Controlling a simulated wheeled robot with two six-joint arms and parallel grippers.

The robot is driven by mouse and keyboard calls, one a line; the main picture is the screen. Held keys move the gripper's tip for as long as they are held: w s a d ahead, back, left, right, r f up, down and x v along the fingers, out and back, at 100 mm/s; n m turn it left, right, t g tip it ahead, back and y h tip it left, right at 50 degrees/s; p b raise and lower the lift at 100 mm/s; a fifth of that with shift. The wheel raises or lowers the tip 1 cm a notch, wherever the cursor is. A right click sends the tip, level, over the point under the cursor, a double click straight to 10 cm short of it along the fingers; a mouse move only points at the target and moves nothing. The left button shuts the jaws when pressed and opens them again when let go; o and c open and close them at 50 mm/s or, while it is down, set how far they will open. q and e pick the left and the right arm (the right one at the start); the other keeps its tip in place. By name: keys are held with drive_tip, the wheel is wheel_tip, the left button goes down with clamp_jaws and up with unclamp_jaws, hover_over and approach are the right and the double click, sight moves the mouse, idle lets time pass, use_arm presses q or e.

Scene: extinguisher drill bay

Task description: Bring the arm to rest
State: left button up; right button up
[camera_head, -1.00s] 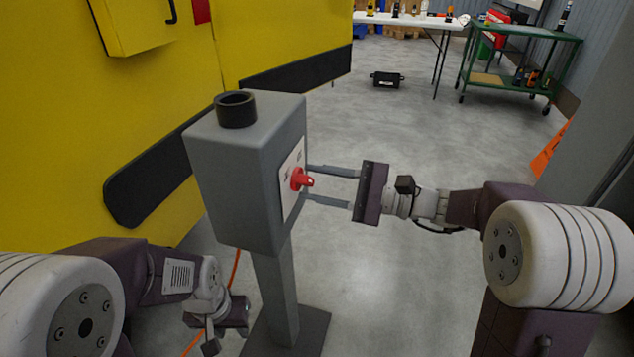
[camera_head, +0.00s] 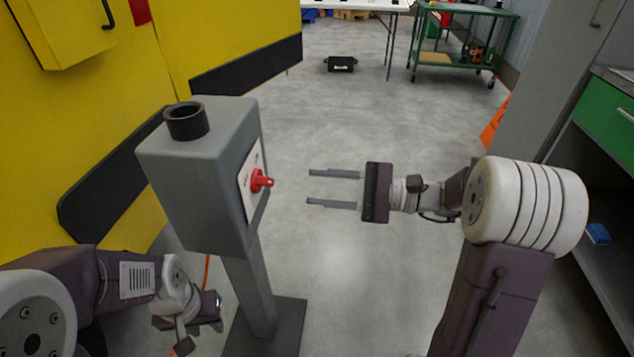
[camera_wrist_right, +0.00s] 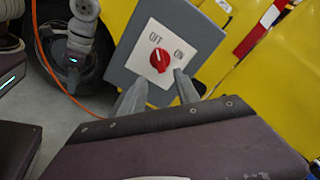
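My right gripper (camera_head: 334,188) is open and empty. Its two fingers point left at the grey pedestal box (camera_head: 195,190), with a clear gap between the fingertips and the box. A red knob (camera_head: 262,181) sits on the box's white plate, which also shows in the right wrist view (camera_wrist_right: 166,52) with OFF and ON labels. In that view the knob (camera_wrist_right: 159,61) lies just beyond the fingers, and its exact pointing is hard to tell. My left gripper (camera_head: 188,330) hangs low at the lower left beside the pedestal, and its fingers are not clear enough to judge.
A yellow panel wall (camera_head: 90,130) stands at the left behind the box. A green cart (camera_head: 462,60) and a white table (camera_head: 360,5) stand at the back. A black case (camera_head: 340,64) lies on the floor. A grey cabinet (camera_head: 555,80) is at the right; the middle floor is clear.

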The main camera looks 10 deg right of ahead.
drive_tip(key=shift+a, duration=0.1)
drive_tip(key=s+a+n+g, duration=0.3)
drive_tip(key=s+a, duration=0.1)
drive_tip(key=a, duration=0.2)
drive_tip(key=s+a+f+n+g+h, duration=0.3)
drive_tip(key=s+f+g+h, duration=0.2)
drive_tip(key=s+f, duration=0.55)
drive_tip(key=s+d+f+n+h, duration=0.4)
drive_tip(key=d+f+h, duration=0.5)
drive_tip(key=d+f, duration=0.2)
drive_tip(key=w+d+f+n+t+h, duration=0.2)
drive_tip(key=w+d+t+h, duration=0.15)
drive_tip(key=d, duration=0.25)
wheel_tip(320, 180, up, 38)
drive_tip(key=w+p, duration=0.2)
drive_tip(key=p, duration=3.6)
drive_tip(key=shift+w+d+p, duration=0.25)
drive_tip(key=shift+w+p, duration=0.05)
